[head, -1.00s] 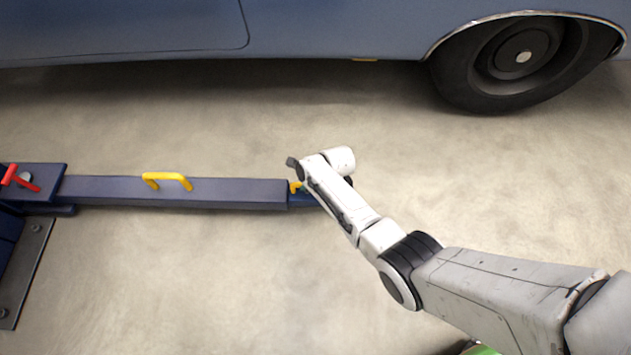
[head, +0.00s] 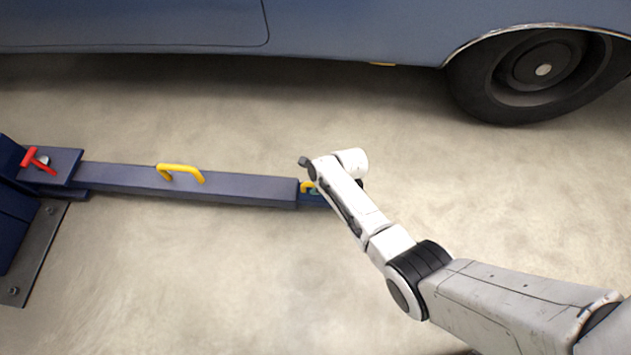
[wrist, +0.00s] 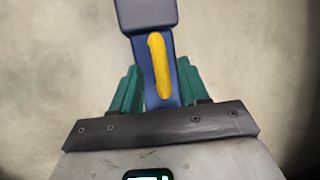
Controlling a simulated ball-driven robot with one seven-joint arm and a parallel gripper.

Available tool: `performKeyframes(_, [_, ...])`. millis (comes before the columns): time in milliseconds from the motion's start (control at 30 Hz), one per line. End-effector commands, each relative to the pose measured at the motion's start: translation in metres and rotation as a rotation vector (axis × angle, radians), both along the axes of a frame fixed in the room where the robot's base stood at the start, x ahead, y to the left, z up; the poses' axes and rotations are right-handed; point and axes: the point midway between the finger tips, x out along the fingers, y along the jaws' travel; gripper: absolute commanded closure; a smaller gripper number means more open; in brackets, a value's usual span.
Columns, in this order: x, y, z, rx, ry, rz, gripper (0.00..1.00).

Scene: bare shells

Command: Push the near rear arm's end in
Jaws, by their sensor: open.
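The near rear lift arm is a dark blue-grey beam (head: 235,190) lying low across the left of the head view, with a yellow handle (head: 182,172) on top. Its narrower blue end section (head: 309,200) sticks out at the right, with a smaller yellow handle (head: 305,187). The wrist view shows this end section (wrist: 148,70) and its yellow handle (wrist: 160,65) between the green fingers of my gripper (wrist: 158,75). My gripper is open, one finger on each side. I cannot tell whether the fingers touch. In the head view my wrist hides the tip.
A blue lift post base (head: 12,215) with a red-handled pin (head: 38,160) and a bolted floor plate (head: 38,255) stands at the left. A blue car (head: 180,25) with a rear wheel (head: 530,75) fills the back. The concrete floor in front is clear.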

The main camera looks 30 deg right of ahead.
Motion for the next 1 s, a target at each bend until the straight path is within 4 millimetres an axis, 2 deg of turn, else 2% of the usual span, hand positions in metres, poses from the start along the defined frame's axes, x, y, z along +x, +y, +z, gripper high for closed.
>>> performKeyframes(33, [-0.002, -0.001, 0.011, 0.0, -0.002, -0.001, 0.56])
performKeyframes(300, [-0.019, -0.011, 0.056, 0.0, -0.002, 0.0, 0.56])
performKeyframes(500, [-0.03, -0.017, 0.08, -0.001, 0.0, 0.002, 0.56])
performKeyframes(667, [-0.034, -0.019, 0.089, 0.0, -0.001, 0.002, 0.56])
performKeyframes(1000, [-0.035, -0.02, 0.089, 0.0, 0.0, 0.002, 0.56])
